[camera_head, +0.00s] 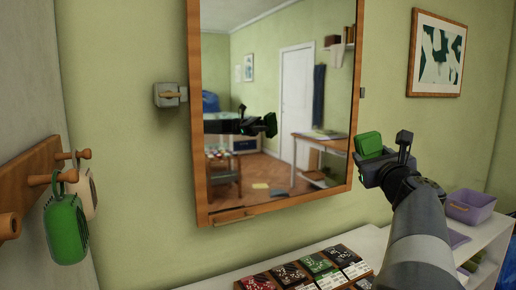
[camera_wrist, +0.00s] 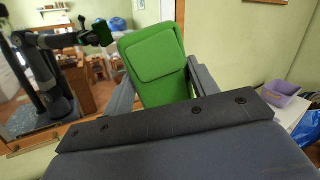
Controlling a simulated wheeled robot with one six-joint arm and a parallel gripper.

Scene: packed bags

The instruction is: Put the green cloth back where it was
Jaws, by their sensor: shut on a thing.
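The green cloth (camera_wrist: 155,65) looks like a thick folded pad with a raised rounded panel. My gripper (camera_wrist: 162,92) is shut on it, one grey finger on each side in the wrist view. In the head view the cloth (camera_head: 368,144) is held up in the air at the mirror's lower right edge, above the white shelf. Its underside is hidden by my gripper.
A wood-framed mirror (camera_head: 203,120) hangs on the green wall. At left, a green bag (camera_head: 66,232) and a cream bag (camera_head: 88,190) hang from a wooden peg rack (camera_head: 40,179). Patterned packets (camera_head: 318,264) and a purple bin (camera_head: 470,207) stand on white surfaces below.

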